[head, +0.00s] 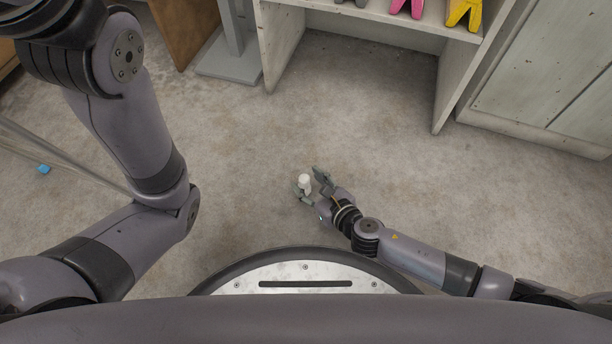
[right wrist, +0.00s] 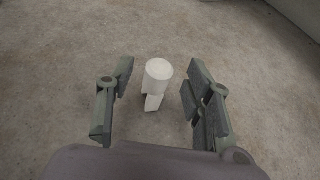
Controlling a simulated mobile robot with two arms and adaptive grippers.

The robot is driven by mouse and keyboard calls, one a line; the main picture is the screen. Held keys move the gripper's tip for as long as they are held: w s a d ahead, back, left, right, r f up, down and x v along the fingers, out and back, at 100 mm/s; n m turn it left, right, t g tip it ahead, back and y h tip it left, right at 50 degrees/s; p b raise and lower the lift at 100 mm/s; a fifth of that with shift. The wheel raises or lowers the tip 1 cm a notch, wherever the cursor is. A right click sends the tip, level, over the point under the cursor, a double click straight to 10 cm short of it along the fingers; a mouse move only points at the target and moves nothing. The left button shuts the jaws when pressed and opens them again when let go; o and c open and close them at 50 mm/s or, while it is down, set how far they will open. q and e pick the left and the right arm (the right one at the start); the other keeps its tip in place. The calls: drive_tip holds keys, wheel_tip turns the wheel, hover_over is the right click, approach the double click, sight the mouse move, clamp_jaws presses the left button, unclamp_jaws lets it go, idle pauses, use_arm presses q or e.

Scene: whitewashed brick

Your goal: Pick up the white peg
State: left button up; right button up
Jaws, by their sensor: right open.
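The white peg (head: 305,182) is on the floor in front of my base in the head view. In the right wrist view the white peg (right wrist: 158,76) shows a round top, with a narrower blocky part below it. My right gripper (head: 311,182) is open around the peg. In the right wrist view the open right gripper (right wrist: 158,88) has one finger on each side of the peg, with a gap on both sides, so neither finger appears to touch it. My left arm shows at the left of the head view, but its gripper is not in view.
A shelf unit (head: 441,85) with pink and yellow figures stands at the back. A pale cabinet (head: 545,75) is at the back right, and a grey stand base (head: 230,65) at the back left. A small blue piece (head: 44,169) lies far left. The floor (head: 370,130) around the peg is clear.

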clamp_jaws()
idle(0.7)
